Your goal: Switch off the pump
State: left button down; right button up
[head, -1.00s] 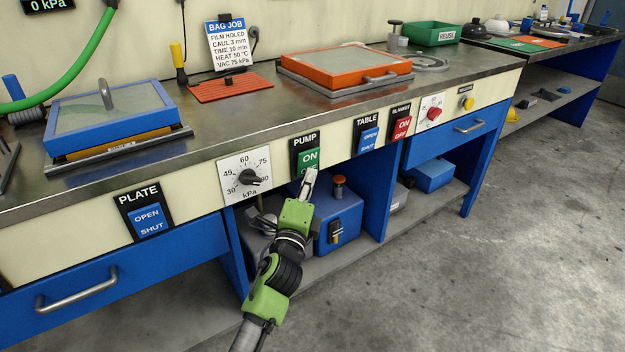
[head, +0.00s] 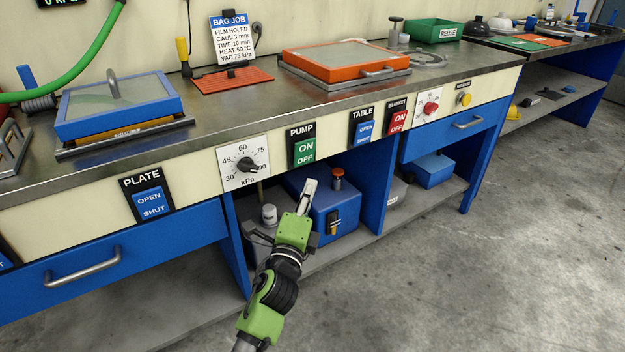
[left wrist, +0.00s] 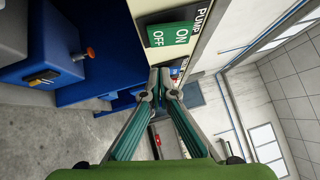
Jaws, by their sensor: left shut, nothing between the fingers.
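The pump switch (head: 304,152) is a green rocker marked ON above OFF, on a black PUMP plate on the bench's front panel. I cannot tell which half is pressed in. My left gripper (head: 310,187) is shut and empty, below the switch and apart from it, in front of the blue box under the bench. In the left wrist view the switch (left wrist: 170,35) shows sideways, beyond the shut fingertips (left wrist: 161,88). My right gripper is out of view.
A kPa dial (head: 244,163) sits left of the switch. A blue TABLE switch (head: 365,130) and a red BLANKET switch (head: 398,121) sit to its right. A blue box (head: 335,212) with an orange-topped knob stands on the shelf below. The floor in front is clear.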

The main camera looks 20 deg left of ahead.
pick_arm(q)
jog(key=s+d, duration=0.1)
jog(key=s, duration=0.5)
jog(key=shift+f, duration=0.25)
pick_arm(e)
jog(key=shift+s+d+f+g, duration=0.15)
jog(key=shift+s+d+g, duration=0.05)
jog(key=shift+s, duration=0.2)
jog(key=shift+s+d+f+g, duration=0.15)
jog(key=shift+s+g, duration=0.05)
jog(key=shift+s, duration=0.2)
pick_arm(q)
jog(key=shift+s+f, duration=0.1)
